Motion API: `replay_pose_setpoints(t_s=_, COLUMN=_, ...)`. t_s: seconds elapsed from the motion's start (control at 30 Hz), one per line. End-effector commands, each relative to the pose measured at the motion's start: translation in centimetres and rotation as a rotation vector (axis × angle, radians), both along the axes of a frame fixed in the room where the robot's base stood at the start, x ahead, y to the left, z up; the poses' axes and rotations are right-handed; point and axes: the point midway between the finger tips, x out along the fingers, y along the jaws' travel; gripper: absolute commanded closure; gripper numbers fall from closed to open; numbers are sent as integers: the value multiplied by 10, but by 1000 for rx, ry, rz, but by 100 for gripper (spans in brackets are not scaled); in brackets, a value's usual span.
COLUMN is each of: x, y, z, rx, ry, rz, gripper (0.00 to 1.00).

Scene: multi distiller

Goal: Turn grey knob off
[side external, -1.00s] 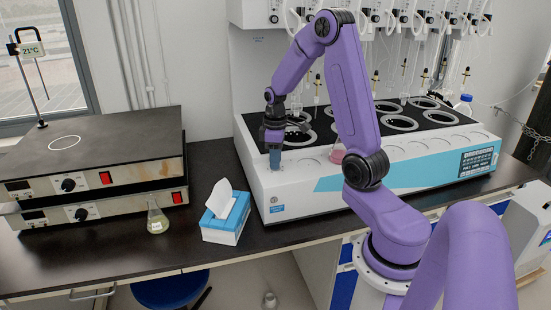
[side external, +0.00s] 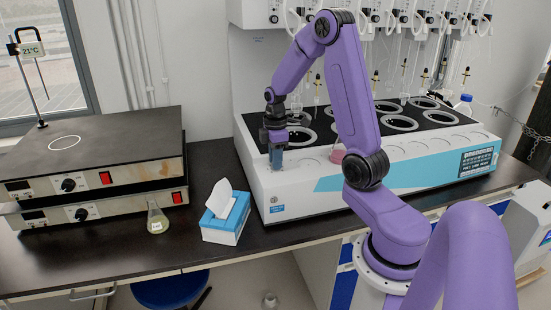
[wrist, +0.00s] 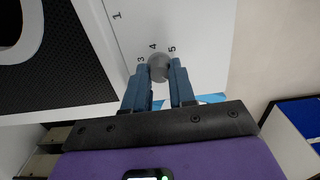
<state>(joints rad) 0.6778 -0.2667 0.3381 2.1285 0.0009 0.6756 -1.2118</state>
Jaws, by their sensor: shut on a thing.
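The grey knob (wrist: 158,67) is a small round knob on the white top of the distiller (side external: 300,200). Printed numbers 3, 4 and 5 show around it in the wrist view, with a 1 farther off. My gripper (wrist: 159,66) points down at the knob with its blue fingers on either side, shut on it. In the side view my gripper (side external: 276,165) stands over the front left part of the distiller top and hides the knob. No pointer mark on the knob can be made out.
Black panel with several ring openings (side external: 400,123) lies behind my gripper. A tissue box (side external: 226,217), a flask (side external: 157,218) and two stacked hotplates (side external: 95,160) stand to the left. Glassware and tubing (side external: 405,60) hang above the distiller.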

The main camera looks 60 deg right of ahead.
Motion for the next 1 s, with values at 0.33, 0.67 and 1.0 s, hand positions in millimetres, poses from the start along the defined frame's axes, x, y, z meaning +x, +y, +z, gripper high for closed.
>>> replay_pose_setpoints(t_s=0.33, x=1, y=0, z=1, rx=-2, ry=-4, rz=3, gripper=50)
replay_pose_setpoints(t_s=0.67, x=1, y=0, z=3, rx=-2, ry=-2, rz=1, gripper=50)
replay_pose_setpoints(t_s=1.0, x=2, y=-1, z=55, rx=-4, ry=-9, rz=0, gripper=50)
